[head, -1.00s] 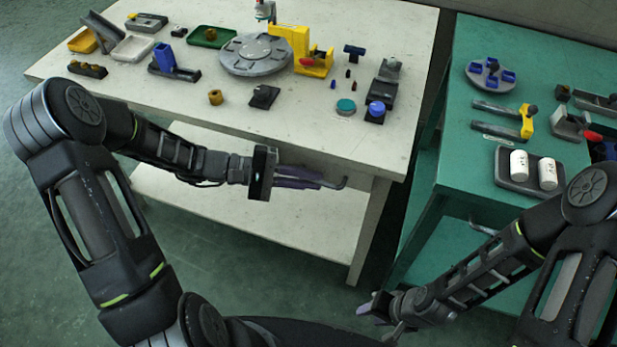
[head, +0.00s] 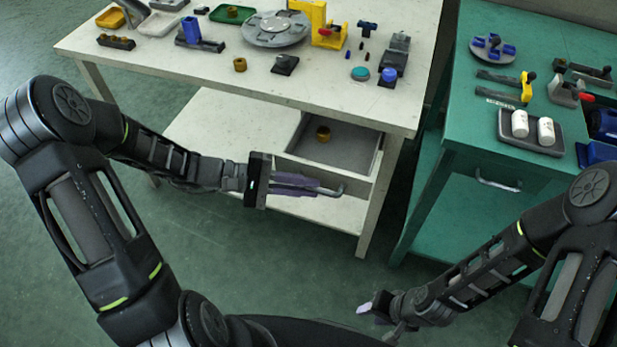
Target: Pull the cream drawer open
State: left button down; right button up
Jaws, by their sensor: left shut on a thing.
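The cream drawer (head: 365,185) is under the right part of the cream table and stands pulled out, so its grey inside shows. A small brass-coloured nut (head: 323,133) lies in it near the back. The metal bar handle (head: 341,189) is at the drawer's front. My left gripper (head: 312,187) is shut on the handle, its purple fingers lying along the drawer front and hiding much of the bar. My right gripper (head: 376,319) is low in front, away from both tables, empty, with its fingers apart.
The cream table top (head: 215,75) carries a grey turntable (head: 275,28), yellow blocks and several small parts. A green table (head: 465,120) stands to the right, with its own drawer handle (head: 497,182) and a tray of white cylinders (head: 545,146). The floor before the drawer is free.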

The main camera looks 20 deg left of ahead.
pick_arm(q)
jog(key=shift+s+a, duration=0.1)
jog(key=shift+s, duration=0.55)
jog(key=c, duration=1.8)
grip_release()
jog(key=shift+o, duration=0.2)
jog(key=v, duration=0.8)
